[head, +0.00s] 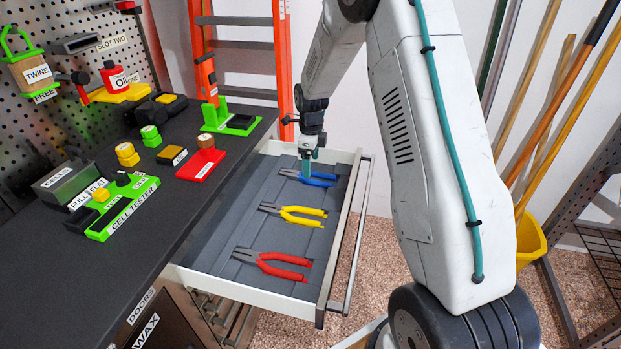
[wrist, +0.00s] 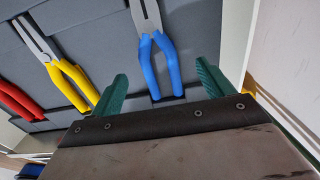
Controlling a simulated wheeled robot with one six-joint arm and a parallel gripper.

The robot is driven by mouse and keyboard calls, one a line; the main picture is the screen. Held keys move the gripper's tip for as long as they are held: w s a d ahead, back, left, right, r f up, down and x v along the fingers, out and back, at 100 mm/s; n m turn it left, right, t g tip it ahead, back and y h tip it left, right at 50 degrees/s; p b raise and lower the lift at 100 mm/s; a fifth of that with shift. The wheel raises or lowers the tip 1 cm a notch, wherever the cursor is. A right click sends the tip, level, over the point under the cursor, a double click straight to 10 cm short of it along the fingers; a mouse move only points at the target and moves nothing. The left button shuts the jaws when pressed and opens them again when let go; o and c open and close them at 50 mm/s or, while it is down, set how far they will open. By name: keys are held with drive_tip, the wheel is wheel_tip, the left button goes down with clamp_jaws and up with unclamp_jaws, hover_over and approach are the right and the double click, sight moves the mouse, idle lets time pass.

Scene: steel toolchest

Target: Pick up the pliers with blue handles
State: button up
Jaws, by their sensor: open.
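The pliers with blue handles (head: 318,181) lie at the far end of an open drawer (head: 223,282) in the head view. In the wrist view, the blue pliers (wrist: 160,65) point away, with the handle ends nearest me. My gripper (head: 306,169) is above the blue pliers. In the wrist view its green fingers (wrist: 160,85) are open, one on each side of the blue handles, with nothing between them gripped. I cannot tell the exact height of the fingertips over the drawer floor.
Yellow pliers (head: 301,216) and red pliers (head: 283,265) lie nearer in the same drawer. The drawer's front wall and handle bar (head: 357,235) stand to the right. A dark workbench (head: 140,240) with several small items borders the left. An orange ladder (head: 284,60) is behind.

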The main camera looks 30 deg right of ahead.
drive_tip(key=f, duration=0.4)
drive_tip(key=shift+a+f, duration=0.2)
drive_tip(key=c, duration=1.2)
drive_tip(key=shift+c, duration=0.2)
drive_tip(key=shift+r, duration=0.1)
